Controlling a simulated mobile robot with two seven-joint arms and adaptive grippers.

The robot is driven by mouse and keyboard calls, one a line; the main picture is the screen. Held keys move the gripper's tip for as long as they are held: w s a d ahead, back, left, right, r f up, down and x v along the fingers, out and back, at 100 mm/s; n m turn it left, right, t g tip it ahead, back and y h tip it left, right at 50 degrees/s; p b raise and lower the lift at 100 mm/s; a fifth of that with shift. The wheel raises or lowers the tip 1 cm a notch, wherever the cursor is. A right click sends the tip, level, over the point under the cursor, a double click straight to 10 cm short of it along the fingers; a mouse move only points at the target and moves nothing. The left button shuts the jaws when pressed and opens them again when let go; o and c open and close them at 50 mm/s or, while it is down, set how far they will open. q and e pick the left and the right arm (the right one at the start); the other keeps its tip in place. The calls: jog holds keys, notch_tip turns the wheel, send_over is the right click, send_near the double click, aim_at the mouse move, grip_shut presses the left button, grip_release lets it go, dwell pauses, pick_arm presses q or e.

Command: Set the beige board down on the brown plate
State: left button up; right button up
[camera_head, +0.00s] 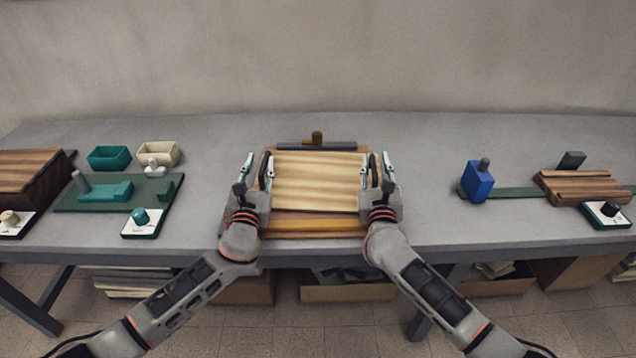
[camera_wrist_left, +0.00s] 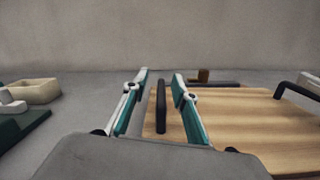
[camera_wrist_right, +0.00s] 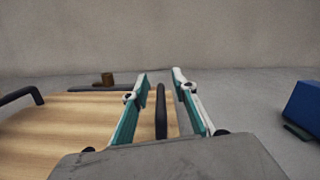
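The beige board (camera_head: 318,182) is a striped light wooden slab with a black handle on each side. It lies level over the brown plate (camera_head: 313,232), whose orange-brown front part shows below the board's near edge. Whether they touch all round is hidden. My left gripper (camera_head: 260,160) is around the left black handle (camera_wrist_left: 161,106), with gaps between handle and fingers on both sides. My right gripper (camera_head: 375,159) is around the right black handle (camera_wrist_right: 161,110) in the same way. Both grippers are open.
A dark bar with a brown knob (camera_head: 317,138) stands behind the board. On the left are a teal bin (camera_head: 109,157), a cream bin (camera_head: 158,152) and a green tray (camera_head: 90,202). On the right stand a blue block (camera_head: 477,182) and a brown wooden piece (camera_head: 580,186).

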pick_arm(q)
jog(key=shift+s, duration=0.15)
jog(key=s, duration=0.7)
jog(key=s+f, duration=0.1)
jog(key=s, duration=0.2)
jog(key=shift+s+a, duration=0.35)
pick_arm(e)
jog(key=shift+a, duration=0.1)
pick_arm(q)
jog(key=shift+s, duration=0.45)
pick_arm(e)
jog(key=shift+s, duration=0.15)
jog(key=s, duration=0.7)
jog(key=s+f, duration=0.1)
jog(key=s, duration=0.3)
jog(key=shift+s+a+f, duration=0.1)
jog(key=shift+s+a, duration=0.25)
pick_arm(q)
jog(key=shift+s+f, duration=0.1)
jog(key=shift+f, duration=0.05)
pick_arm(e)
jog(key=shift+s+f, duration=0.1)
